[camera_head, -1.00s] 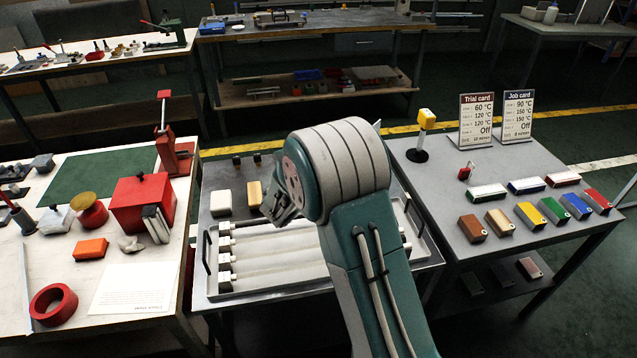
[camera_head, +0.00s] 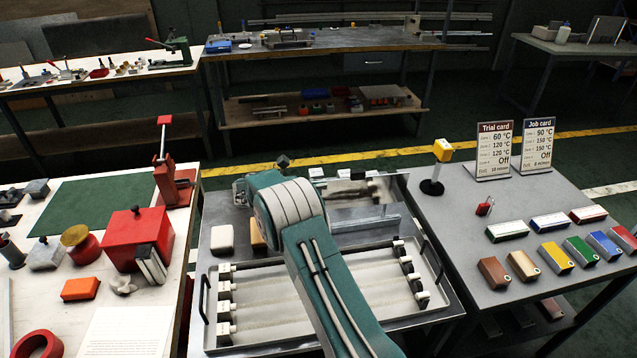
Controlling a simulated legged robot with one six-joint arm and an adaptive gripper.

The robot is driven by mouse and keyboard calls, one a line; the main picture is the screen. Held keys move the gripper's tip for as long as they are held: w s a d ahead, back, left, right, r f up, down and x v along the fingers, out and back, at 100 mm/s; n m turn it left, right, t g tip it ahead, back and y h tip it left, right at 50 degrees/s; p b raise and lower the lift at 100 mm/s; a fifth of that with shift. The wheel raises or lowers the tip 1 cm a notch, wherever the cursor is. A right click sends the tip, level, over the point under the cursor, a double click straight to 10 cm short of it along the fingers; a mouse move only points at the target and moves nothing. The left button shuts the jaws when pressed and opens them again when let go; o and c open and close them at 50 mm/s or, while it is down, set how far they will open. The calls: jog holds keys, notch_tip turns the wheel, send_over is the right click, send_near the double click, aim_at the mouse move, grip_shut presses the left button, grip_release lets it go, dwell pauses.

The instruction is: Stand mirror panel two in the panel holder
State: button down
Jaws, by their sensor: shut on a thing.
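My arm reaches over the middle metal table, its teal wrist (camera_head: 283,205) above the back of the roller tray. The panel shows grey reflections and lies beyond the tray's back edge. I cannot read a number on it. My arm hides part of the panel and table. I cannot clearly pick out the panel holder.
The tray (camera_head: 208,295) with several white rollers fills the table's front. A white block (camera_head: 222,238) sits at its back left. The left table has a red box (camera_head: 138,238) and red clamp (camera_head: 165,165). The right table holds a yellow-topped post (camera_head: 442,150), cards and coloured blocks.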

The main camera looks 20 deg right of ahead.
jog(key=shift+a+t, duration=0.1)
jog(key=shift+t, duration=0.2)
jog(key=shift+f, duration=4.6)
jog(key=c, duration=0.7)
grip_release()
jog(key=a, duration=0.4)
jog(key=w+a, duration=0.1)
jog(key=a, duration=0.2)
jog(key=w+a, duration=0.1)
jog(key=a, duration=0.3)
jog(key=shift+w+a+f, duration=0.1)
jog(key=shift+w+a, duration=0.05)
jog(key=shift+a, duration=0.2)
